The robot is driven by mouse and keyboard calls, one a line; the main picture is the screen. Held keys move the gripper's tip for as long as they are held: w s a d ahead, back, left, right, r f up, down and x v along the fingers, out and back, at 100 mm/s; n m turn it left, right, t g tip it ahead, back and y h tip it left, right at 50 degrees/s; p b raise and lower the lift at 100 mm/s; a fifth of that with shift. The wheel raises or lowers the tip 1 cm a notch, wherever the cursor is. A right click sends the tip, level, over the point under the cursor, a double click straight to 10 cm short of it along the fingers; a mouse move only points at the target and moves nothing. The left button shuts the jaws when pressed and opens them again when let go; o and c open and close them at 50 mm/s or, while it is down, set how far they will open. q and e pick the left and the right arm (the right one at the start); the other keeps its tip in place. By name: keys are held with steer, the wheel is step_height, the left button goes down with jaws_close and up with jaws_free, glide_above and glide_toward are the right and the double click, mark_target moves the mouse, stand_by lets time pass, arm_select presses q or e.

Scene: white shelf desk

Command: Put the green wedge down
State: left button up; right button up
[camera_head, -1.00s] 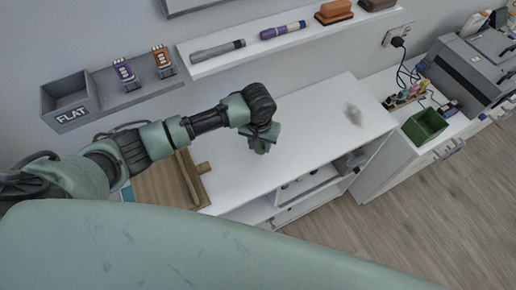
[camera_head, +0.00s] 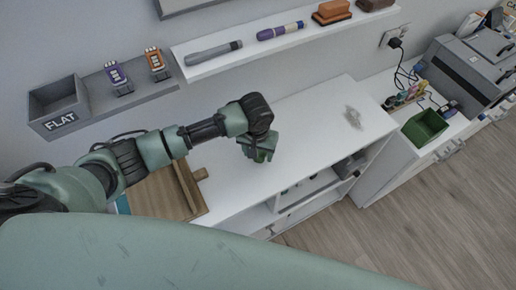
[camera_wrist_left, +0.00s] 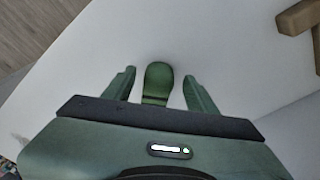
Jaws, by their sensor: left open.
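The green wedge (camera_wrist_left: 158,80) rests on the white desk top (camera_head: 310,118), as far as I can tell. In the left wrist view it stands between the two fingers of my left gripper (camera_wrist_left: 160,88), with a gap on each side. In the head view my left gripper (camera_head: 259,149) points down at the desk top, and only a little of the green wedge (camera_head: 262,156) shows beneath it. The jaws are open. The wedge's lower part is hidden by the gripper body. My right gripper is in neither view.
A brown wooden board (camera_head: 163,194) lies left of the gripper. A wall shelf with markers (camera_head: 213,53) runs behind, and a grey box marked FLAT (camera_head: 58,105) is at left. A green bin (camera_head: 426,127) stands right. A grey smudge (camera_head: 355,117) marks the otherwise clear desk top.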

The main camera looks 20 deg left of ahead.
arm_select(q)
step_height(320, 180, up, 12)
steer(key=s+b, duration=0.1)
steer(key=shift+s, duration=0.1)
stand_by(0.7)
